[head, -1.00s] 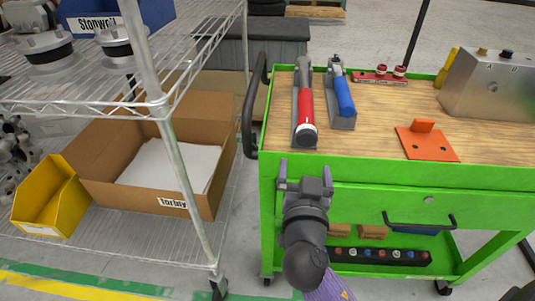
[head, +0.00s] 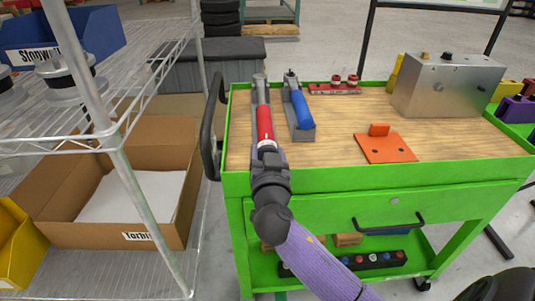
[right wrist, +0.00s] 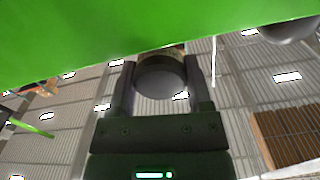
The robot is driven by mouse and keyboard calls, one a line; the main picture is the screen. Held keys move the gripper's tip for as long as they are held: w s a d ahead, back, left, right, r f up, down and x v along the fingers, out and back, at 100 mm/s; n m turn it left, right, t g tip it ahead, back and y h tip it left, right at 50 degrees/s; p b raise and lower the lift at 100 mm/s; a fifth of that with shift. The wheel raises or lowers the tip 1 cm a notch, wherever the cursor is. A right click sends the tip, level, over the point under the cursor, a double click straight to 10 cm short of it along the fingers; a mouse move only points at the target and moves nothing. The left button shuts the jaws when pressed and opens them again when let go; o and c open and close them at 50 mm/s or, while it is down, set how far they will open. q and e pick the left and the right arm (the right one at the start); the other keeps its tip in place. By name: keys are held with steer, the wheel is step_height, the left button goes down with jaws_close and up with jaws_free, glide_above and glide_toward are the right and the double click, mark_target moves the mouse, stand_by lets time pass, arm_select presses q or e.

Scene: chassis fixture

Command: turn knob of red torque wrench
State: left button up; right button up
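The red torque wrench (head: 264,122) lies in a grey holder on the left of the cart top, its knob end toward me. My right gripper (head: 268,151) is at that near end, a finger on each side of the knob. In the right wrist view, the round grey knob (right wrist: 160,82) sits between the two fingers (right wrist: 160,85). The knob's edges come right up to the fingers; whether they press on it is not clear. My left gripper is not in view.
A blue wrench (head: 302,110) lies in its holder close to the right. An orange bracket (head: 386,146) and a metal box (head: 442,88) stand further right on the green cart (head: 330,181). A wire shelf (head: 147,70) with a cardboard box (head: 50,182) is at left.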

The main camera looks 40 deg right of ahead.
steer(key=c, duration=0.6)
steer(key=shift+c, duration=0.2)
steer(key=n+p, duration=0.1)
steer(key=n, duration=0.4)
steer(key=shift+n+p, duration=0.3)
steer(key=shift+p, duration=0.05)
steer(key=shift+n+p, duration=0.5)
steer(key=shift+n, duration=1.7)
steer(key=o, duration=1.3)
